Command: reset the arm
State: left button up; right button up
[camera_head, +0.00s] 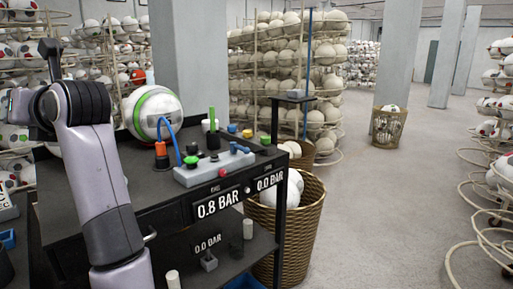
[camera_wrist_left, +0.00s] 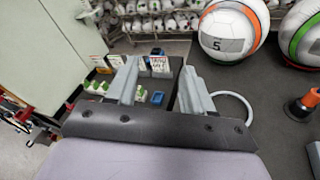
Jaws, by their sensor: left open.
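My left arm (camera_head: 95,170) rises at the left of the head view, bent at a dark joint. Its gripper is out of that view. In the left wrist view my left gripper (camera_wrist_left: 160,82) is open, with two pale grey fingers apart and nothing between them. A white ball with an orange band and a 5 (camera_wrist_left: 232,36) sits on the dark table just beyond the right finger. My right gripper is in neither view.
The dark press table (camera_head: 160,192) holds a green-banded ball (camera_head: 153,108), an orange nozzle with a blue hose (camera_head: 161,155) and a grey control box (camera_head: 215,167). A wicker basket (camera_head: 302,230) stands beside it. Open floor (camera_head: 400,210) lies right.

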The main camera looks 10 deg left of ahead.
pick_arm(q)
jog(key=w+d+f+n+t+h+p, duration=0.1)
jog(key=d+f+n+t+h, duration=0.75)
jog(key=f+n, duration=0.65)
jog(key=w+d+f+n+t+h+p, duration=0.1)
jog(key=d+f+n+t+h, duration=0.4)
jog(key=d+f+n+t, duration=0.9)
jog(key=s+d+f+m+g+h, duration=0.1)
jog(key=s+f+m+g+h, duration=0.1)
jog(key=s+f+g, duration=0.6)
jog(key=s+d+f+m+g+h, duration=0.1)
jog(key=s+f+m+g+h, duration=0.1)
jog(key=s+f+g, duration=0.7)
notch_tip(320, 180, down, 8)
jog(key=shift+s+d+r+m, duration=0.25)
jog(key=shift+s+d+m, duration=0.25)
jog(key=shift+s, duration=0.55)
jog(key=shift+a, duration=0.1)
